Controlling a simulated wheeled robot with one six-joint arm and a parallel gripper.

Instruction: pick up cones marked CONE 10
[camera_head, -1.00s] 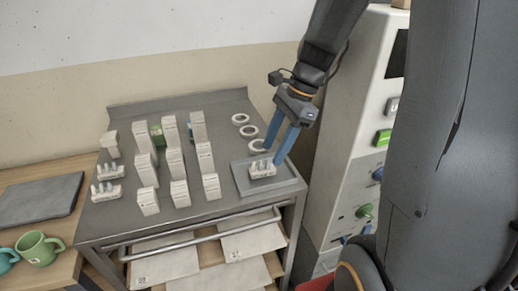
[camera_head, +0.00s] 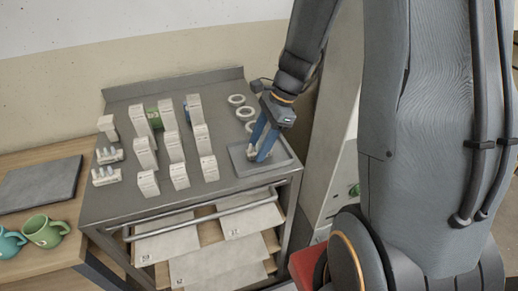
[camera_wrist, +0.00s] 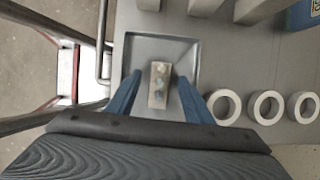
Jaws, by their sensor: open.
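A small pale cone pack (camera_wrist: 158,88) with bluish-grey cones stands in a shallow grey tray (camera_head: 282,163) at the right of the metal table. In the head view the cone pack (camera_head: 251,152) is partly hidden by my blue fingers. My gripper (camera_head: 259,152) is open and low over the tray. In the wrist view the fingers of my gripper (camera_wrist: 159,80) lie on either side of the pack, with gaps showing. Two similar cone packs stand at the table's left edge, one behind (camera_head: 109,155) and one in front (camera_head: 106,176). No cone marking is readable.
Several upright white boxes (camera_head: 172,147) fill the table's middle. White rings (camera_head: 245,113) lie behind the tray. A green item (camera_head: 153,118) stands among the boxes. Mugs (camera_head: 43,231) and a grey slab (camera_head: 42,184) are on the wooden table at left.

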